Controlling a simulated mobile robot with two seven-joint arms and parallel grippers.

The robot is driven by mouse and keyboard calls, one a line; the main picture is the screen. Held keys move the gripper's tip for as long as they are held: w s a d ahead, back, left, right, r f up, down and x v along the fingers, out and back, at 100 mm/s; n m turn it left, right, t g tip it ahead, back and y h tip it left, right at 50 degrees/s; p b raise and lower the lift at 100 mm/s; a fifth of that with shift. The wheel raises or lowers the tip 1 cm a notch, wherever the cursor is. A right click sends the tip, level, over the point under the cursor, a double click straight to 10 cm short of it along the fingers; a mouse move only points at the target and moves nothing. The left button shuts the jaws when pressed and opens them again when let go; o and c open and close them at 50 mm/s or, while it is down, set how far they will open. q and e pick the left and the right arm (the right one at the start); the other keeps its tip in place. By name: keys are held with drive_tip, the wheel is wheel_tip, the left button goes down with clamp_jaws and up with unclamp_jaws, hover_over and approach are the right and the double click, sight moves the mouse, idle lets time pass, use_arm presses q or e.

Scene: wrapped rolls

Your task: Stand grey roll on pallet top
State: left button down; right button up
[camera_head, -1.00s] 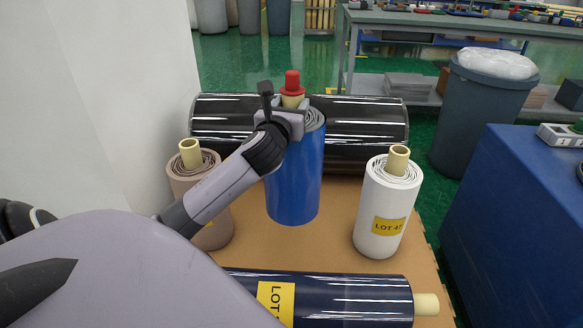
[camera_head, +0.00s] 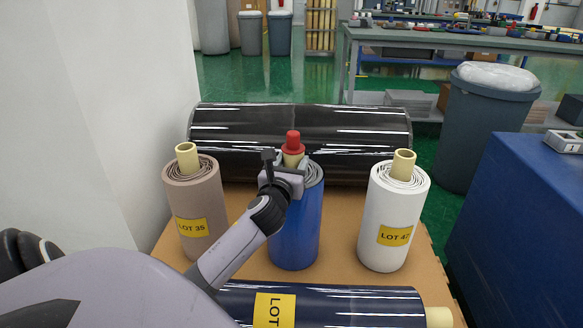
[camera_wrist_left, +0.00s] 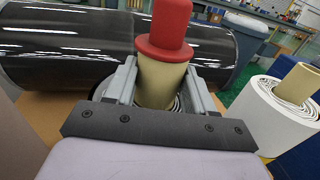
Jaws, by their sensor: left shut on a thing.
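A blue-wrapped roll (camera_head: 297,232) with grey windings at its top stands upright in the middle of the brown pallet top (camera_head: 340,240). A red plug (camera_head: 293,142) sits on its pale core tube (camera_wrist_left: 160,80). My left gripper (camera_head: 287,174) is shut on this core tube just below the plug, as the left wrist view shows with a finger on each side. The roll's base looks level with its neighbours; I cannot tell whether it touches the pallet. No standing roll has a plainly grey outside; a grey-brown roll (camera_head: 195,205), LOT 35, stands at left. My right gripper is out of view.
A white roll (camera_head: 394,215), LOT 47, stands at right. A glossy black roll (camera_head: 240,130) lies behind, and a dark navy roll (camera_head: 350,305) lies in front. A white wall (camera_head: 110,110) is at left, a blue block (camera_head: 520,220) at right.

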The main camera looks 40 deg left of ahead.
use_arm(q)
drive_tip(key=shift+r, duration=0.25)
drive_tip(key=shift+f, duration=0.15)
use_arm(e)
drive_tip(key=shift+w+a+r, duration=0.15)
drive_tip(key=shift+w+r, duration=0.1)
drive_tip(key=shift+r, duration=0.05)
use_arm(q)
drive_tip(key=shift+c, duration=2)
unclamp_jaws()
drive_tip(key=shift+f, duration=0.15)
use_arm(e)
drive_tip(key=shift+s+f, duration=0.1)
